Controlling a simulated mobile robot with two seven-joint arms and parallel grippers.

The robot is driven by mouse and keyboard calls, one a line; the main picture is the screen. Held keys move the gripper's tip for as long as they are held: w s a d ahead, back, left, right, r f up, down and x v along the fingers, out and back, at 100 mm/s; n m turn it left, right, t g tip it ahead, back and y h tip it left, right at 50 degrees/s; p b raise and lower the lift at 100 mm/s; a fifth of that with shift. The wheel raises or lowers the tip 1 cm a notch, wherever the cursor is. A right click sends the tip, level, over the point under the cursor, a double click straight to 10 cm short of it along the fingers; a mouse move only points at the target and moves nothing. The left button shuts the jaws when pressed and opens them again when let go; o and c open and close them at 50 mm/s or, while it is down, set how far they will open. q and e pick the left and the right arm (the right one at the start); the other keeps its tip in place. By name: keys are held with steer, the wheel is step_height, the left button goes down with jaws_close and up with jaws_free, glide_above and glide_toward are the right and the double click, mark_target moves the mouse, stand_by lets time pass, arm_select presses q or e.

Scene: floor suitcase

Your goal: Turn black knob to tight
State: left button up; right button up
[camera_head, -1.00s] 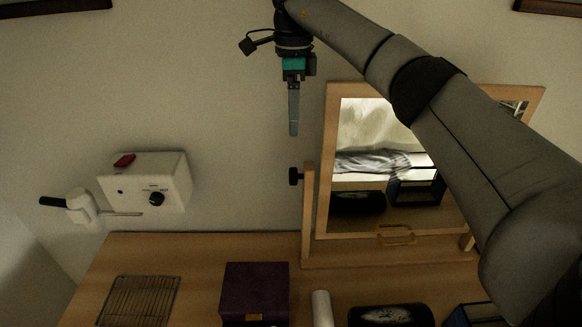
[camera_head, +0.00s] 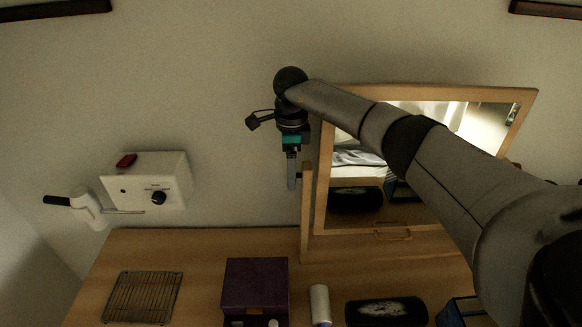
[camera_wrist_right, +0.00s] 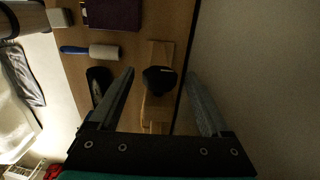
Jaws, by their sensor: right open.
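The black knob (camera_wrist_right: 158,80) on the side of the wooden mirror stand shows in the right wrist view, between and beyond the two fingers of my right gripper (camera_wrist_right: 162,76). Clear gaps show on both sides of the knob. In the head view my right gripper (camera_head: 292,186) points down just left of the mirror's (camera_head: 322,165) left post and hides the knob there. The gripper is open and holds nothing. Whether the fingertips reach around the knob, I cannot tell. My left gripper is not in view.
A white wall box (camera_head: 150,180) with its own small black dial stands left. On the wooden table lie a wire rack (camera_head: 142,297), a purple box (camera_head: 255,285), a lint roller (camera_head: 319,303) and a dark brush (camera_head: 386,312).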

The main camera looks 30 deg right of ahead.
jaws_close()
stand_by(0.7)
